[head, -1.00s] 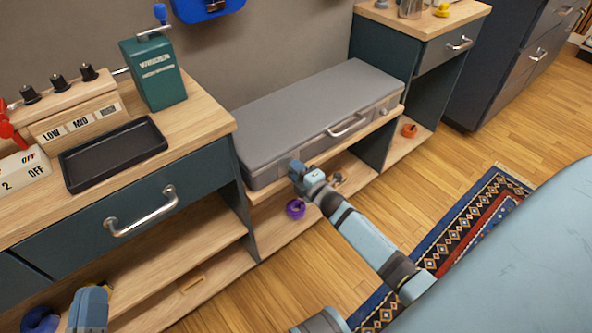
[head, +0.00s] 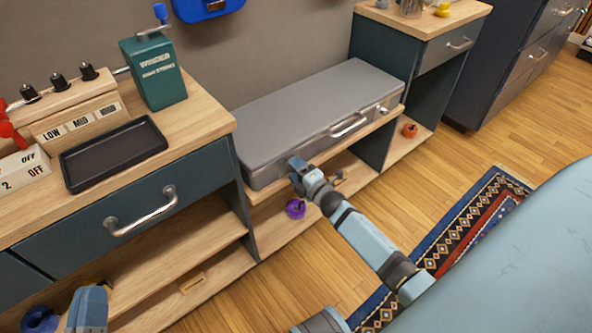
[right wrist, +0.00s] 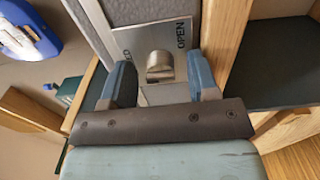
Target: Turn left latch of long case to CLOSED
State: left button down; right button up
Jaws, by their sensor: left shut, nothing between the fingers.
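The long grey case (head: 310,105) lies flat on a wooden bench, its front with a silver handle (head: 348,127). My right gripper (head: 297,168) is at the left end of that front and hides the left latch in the head view. In the right wrist view, the left latch (right wrist: 160,66) is a silver knob on a plate marked OPEN at right; only a final "D" shows at left. My right gripper (right wrist: 161,80) is open, with one finger each side of the knob and gaps between. My left gripper (head: 88,308) is shut and empty at the bottom left.
The case's right latch (head: 383,110) shows near its right end. A wooden-topped cabinet (head: 205,130) with a black tray (head: 113,150) stands at left. A purple ring (head: 295,209) lies on the shelf below the case. Another cabinet (head: 425,60) stands at right.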

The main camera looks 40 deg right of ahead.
pick_arm(q)
jog(key=f+p, duration=0.1)
jog(key=a+f+g+y+p, duration=0.1)
jog(key=f, duration=0.1)
jog(key=f+g+y+p, duration=0.1)
jog(key=f, duration=0.1)
jog(key=shift+w+a+f, duration=0.1)
jog(key=shift+w+a, duration=0.1)
jog(key=shift+a, duration=0.15)
pick_arm(e)
jog(key=s+d, duration=0.1)
jog(key=s, duration=1.2)
jog(key=shift+s, duration=0.4)
pick_arm(q)
jog(key=shift+s, duration=0.2)
pick_arm(e)
jog(key=shift+s, duration=0.1)
